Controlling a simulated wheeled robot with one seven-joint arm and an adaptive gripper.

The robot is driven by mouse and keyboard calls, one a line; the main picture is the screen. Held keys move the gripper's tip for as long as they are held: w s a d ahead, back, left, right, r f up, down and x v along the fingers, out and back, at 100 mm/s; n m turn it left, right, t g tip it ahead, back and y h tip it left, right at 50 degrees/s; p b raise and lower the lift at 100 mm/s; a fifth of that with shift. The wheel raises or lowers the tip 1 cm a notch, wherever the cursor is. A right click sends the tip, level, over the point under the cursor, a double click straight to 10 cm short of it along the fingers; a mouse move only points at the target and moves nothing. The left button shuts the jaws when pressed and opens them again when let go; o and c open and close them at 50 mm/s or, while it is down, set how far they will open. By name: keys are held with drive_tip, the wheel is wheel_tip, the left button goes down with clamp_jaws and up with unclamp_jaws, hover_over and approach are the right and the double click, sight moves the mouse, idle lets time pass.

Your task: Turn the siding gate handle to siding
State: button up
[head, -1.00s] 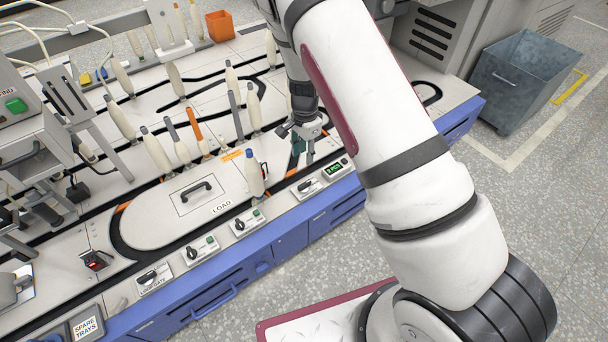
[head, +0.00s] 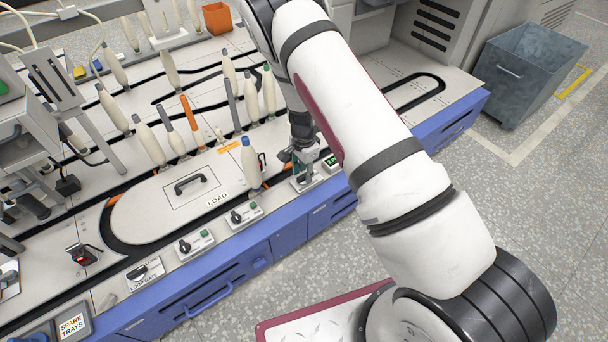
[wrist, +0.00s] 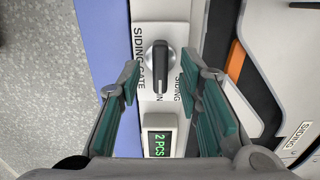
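The siding gate handle (wrist: 160,67) is a black and grey rotary knob on a white plate marked SIDING GATE. In the wrist view its grip bar runs up and down the picture, along the bench's front edge. A SIDING label stands to its right; another label below is mostly hidden by the knob. My gripper (wrist: 160,86) is open, with one green-padded finger on each side of the knob and visible gaps to it. In the head view my gripper (head: 303,158) is just above the plate (head: 303,184) and hides the knob.
A green counter reading 2 PCS (wrist: 159,144) sits beside the plate. A blue-tipped bobbin (head: 251,164) stands close left of my gripper. Other switches, including the loop gate switch (head: 139,272), line the front edge.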

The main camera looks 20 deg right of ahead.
drive_tip(key=shift+f, duration=0.25)
clamp_jaws()
drive_tip(key=n, duration=0.6)
drive_tip(key=shift+w+a, duration=0.1)
drive_tip(key=n, duration=0.5)
drive_tip(key=shift+a+n, duration=0.1)
drive_tip(key=shift+n, duration=0.3)
idle(0.5)
